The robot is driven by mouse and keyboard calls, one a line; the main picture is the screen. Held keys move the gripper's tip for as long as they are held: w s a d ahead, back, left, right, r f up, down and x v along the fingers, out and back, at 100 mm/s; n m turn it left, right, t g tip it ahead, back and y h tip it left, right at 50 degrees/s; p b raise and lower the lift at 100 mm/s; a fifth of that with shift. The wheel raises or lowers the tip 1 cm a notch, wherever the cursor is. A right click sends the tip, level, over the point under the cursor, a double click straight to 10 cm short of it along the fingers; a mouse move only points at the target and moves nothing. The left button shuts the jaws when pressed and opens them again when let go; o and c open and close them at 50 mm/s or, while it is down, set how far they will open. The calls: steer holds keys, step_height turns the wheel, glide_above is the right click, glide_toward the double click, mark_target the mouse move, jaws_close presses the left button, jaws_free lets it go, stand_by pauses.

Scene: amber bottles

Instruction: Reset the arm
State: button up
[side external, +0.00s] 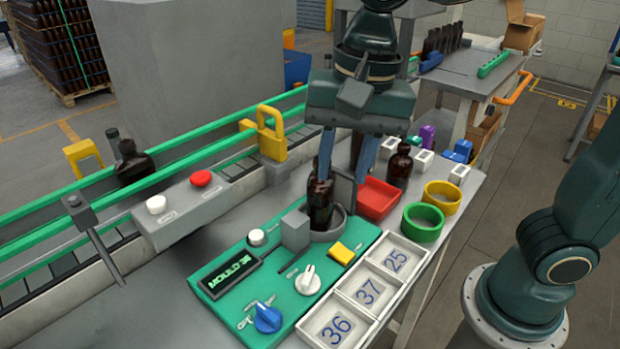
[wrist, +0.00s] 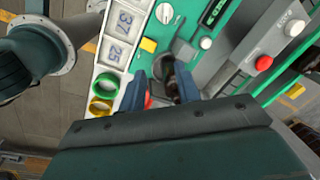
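My gripper (side external: 346,165) is above the green machine panel (side external: 228,312), pointing down. Its two blue fingers are spread apart. An amber bottle (side external: 319,205) stands upright in the round grey holder on the panel, its neck near the left fingertip. In the wrist view, the dark bottle (wrist: 171,84) shows between the fingers, closer to the right one, with a gap on the left side. I cannot tell whether that right finger touches it. A second amber bottle (side external: 399,167) stands by the red tray (side external: 379,200).
Green ring (side external: 423,222) and yellow ring (side external: 442,197) lie right of the panel. White trays marked 25, 37 and 36 (side external: 337,324) line the front edge. A conveyor with green rails (side external: 200,153) and a bottle (side external: 133,163) runs behind.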

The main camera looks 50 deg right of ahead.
steer(key=s+d+f+n+t, duration=0.1)
steer(key=s+d+n, duration=0.3)
steer(key=d, duration=0.4)
steer(key=s+d+f+n+t, duration=0.1)
steer(key=s+d+n+t, duration=0.2)
steer(key=d+n, duration=0.3)
steer(key=shift+s+d+f+h, duration=0.25)
steer(key=shift+s+d+h, duration=0.25)
steer(key=shift+d, duration=0.7)
